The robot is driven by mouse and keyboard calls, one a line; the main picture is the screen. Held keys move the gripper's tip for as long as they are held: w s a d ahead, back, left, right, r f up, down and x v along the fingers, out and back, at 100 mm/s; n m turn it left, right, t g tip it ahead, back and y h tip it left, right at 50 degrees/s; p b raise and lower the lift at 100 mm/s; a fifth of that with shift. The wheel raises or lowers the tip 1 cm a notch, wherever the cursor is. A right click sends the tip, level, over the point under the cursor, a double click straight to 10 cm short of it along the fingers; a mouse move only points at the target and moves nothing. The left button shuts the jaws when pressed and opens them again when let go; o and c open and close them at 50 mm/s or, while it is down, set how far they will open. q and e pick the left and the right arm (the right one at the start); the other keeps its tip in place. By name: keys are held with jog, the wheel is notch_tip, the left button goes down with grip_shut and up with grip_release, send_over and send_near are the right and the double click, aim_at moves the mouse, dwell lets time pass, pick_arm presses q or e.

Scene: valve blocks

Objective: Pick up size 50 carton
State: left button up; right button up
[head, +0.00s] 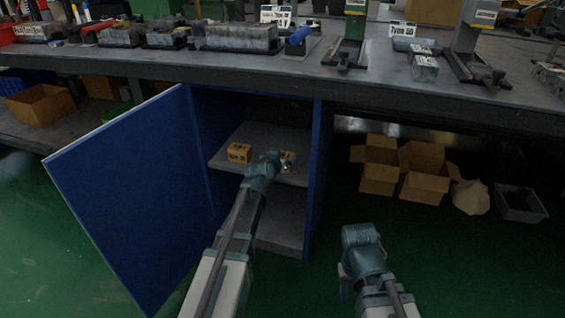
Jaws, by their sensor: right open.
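Inside the blue cabinet, a small brown carton (239,153) with a printed label sits on the grey upper shelf (222,162). The label is too small to read surely. A second small carton (291,156) is further right on the same shelf, mostly hidden by my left gripper (285,164). My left gripper reaches into the cabinet over the shelf, right at this second carton. I cannot tell whether its fingers are around it or touching it. My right gripper (346,286) is open, outside the cabinet to the right, over the green floor and clear of both cartons.
The cabinet's blue door (125,195) stands wide open to the left. The workbench (300,68) above carries several valve blocks and tools. Under it at right are open cardboard boxes (424,172), a paper bag (470,197) and a grey bin (520,204). The floor in front is clear.

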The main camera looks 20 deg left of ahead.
pick_arm(q)
jog(key=c, duration=0.5)
jog(key=shift+o, duration=0.2)
jog(key=shift+r, duration=0.2)
pick_arm(e)
jog(key=shift+r, duration=0.15)
